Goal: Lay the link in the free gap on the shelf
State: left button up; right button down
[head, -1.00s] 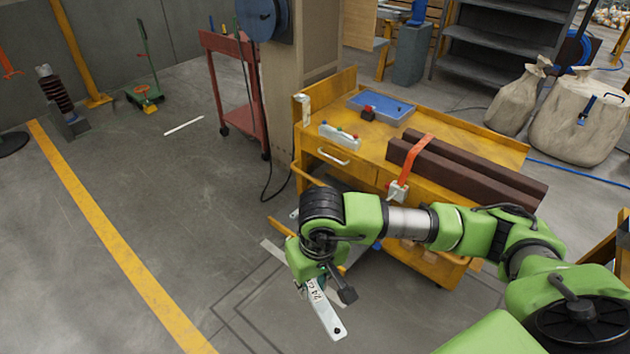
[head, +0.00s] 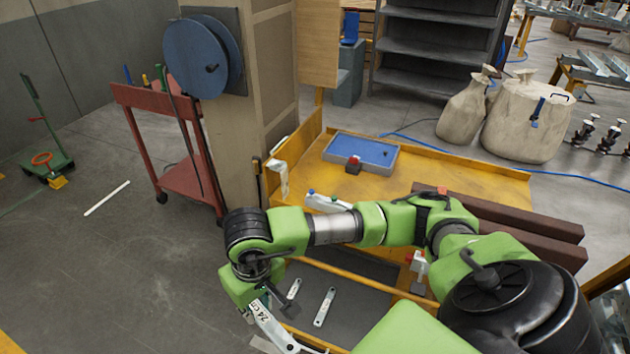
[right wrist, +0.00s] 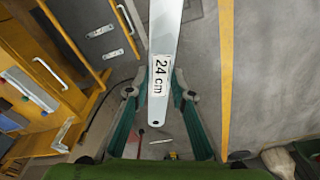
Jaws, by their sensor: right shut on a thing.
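My right gripper (right wrist: 160,95) is shut on the link, a long pale metal bar labelled "24 cm" (right wrist: 165,62). In the head view the link (head: 266,322) hangs tilted below my right gripper (head: 256,297), in front of the bench's low shelf. The shelf (head: 358,311) is dark grey with yellow edges. Two shorter pale links lie apart on it, one at left (head: 294,289) and one farther right (head: 325,306). Bare shelf shows between and beside them; my arm hides part of it. The held link is off the shelf. My left gripper is out of view.
A yellow rail (head: 360,283) borders the shelf. A red trolley (head: 185,180) and a post stand left.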

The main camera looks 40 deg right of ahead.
aim_at(353, 318)
jog(key=i+z, duration=0.4)
jog(key=i+j+z, duration=0.4)
jog(key=i+l+z, duration=0.1)
jog(key=z, duration=1.3)
